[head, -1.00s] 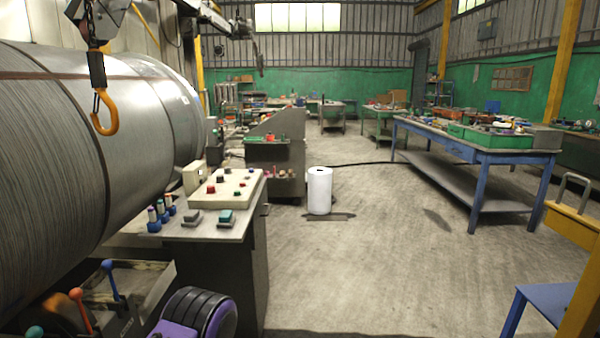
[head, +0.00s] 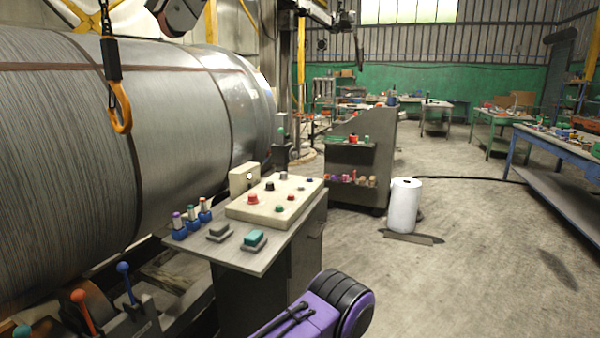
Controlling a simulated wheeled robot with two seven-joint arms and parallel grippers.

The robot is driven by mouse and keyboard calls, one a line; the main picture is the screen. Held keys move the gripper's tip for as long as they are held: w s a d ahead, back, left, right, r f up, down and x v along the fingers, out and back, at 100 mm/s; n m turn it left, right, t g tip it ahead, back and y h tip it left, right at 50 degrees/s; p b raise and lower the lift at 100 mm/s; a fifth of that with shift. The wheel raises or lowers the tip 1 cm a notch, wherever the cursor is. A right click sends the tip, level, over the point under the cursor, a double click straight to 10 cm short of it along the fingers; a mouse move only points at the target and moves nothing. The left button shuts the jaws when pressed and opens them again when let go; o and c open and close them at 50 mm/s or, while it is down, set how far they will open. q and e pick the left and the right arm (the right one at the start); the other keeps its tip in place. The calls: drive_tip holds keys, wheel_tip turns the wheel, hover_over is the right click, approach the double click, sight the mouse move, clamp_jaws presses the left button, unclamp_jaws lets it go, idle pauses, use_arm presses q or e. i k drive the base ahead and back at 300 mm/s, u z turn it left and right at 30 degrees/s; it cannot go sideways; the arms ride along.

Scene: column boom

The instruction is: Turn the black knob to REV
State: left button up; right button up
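The sloped cream control box (head: 240,212) stands on a grey metal desk (head: 190,250) left of centre in the head view. A small black knob (head: 270,186) sits on its face, between a red button (head: 253,199) and a second dark control (head: 284,176). The black knob's pointer direction and any REV marking are too small to read. Neither of my grippers shows in this view, so nothing of mine is seen touching the knob.
A large metal coil (head: 90,130) fills the left, with an orange crane hook (head: 121,108) hanging before it. Levers (head: 127,282) stand at lower left. A purple and black part shows at bottom centre. A white cylinder (head: 404,205) stands on open floor (head: 470,270) at right.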

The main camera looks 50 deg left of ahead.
sight(269, 186)
drive_tip(key=i, duration=1.3)
drive_tip(key=u, duration=2.4)
